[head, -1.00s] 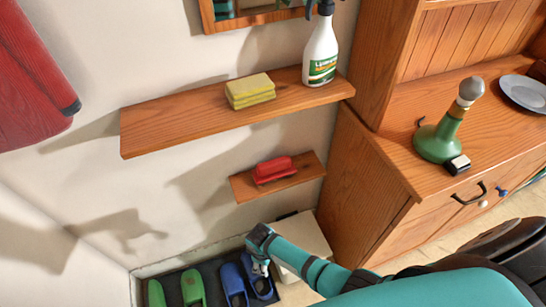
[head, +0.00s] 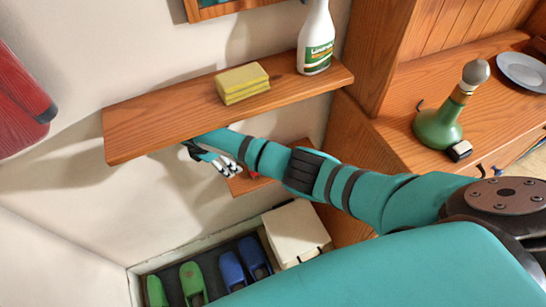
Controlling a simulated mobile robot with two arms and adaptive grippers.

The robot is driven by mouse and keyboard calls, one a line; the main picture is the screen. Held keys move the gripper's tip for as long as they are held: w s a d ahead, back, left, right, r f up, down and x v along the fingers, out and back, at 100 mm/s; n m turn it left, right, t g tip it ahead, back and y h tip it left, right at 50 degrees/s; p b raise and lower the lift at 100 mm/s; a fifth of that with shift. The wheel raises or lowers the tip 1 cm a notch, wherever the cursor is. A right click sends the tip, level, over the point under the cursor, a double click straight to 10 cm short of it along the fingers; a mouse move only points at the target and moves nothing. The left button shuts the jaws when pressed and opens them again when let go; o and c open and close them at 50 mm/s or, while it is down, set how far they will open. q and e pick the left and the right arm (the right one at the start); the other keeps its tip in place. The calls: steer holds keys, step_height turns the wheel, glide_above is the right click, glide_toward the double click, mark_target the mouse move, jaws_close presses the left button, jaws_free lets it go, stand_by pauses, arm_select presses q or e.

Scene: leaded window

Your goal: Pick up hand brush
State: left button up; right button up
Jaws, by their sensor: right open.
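The red hand brush (head: 253,175) lies on the small lower wooden shelf (head: 238,187). Most of it is hidden behind my right arm, and only a bit of red shows. My right gripper (head: 226,167) is open and empty. It is just below the long upper shelf and, in the picture, at the left end of the small shelf, beside the brush. I cannot tell whether it touches the shelf. My left gripper is not in view.
The long upper shelf (head: 150,120) is close above my right gripper and holds yellow sponges (head: 243,83) and a spray bottle (head: 316,45). A wooden cabinet (head: 392,135) stands at right. Below are a white box (head: 295,232) and green and blue clogs (head: 232,270).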

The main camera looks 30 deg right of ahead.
steer(key=d, duration=0.3)
steer(key=d+p, duration=0.1)
steer(key=d, duration=0.6)
steer(key=shift+s+d+p, duration=0.3)
steer(key=shift+s+d, duration=0.05)
steer(key=x, duration=0.5)
steer(key=shift+f, duration=0.25)
steer(key=shift+c, duration=0.2)
jaws_close()
steer(key=shift+r, duration=0.15)
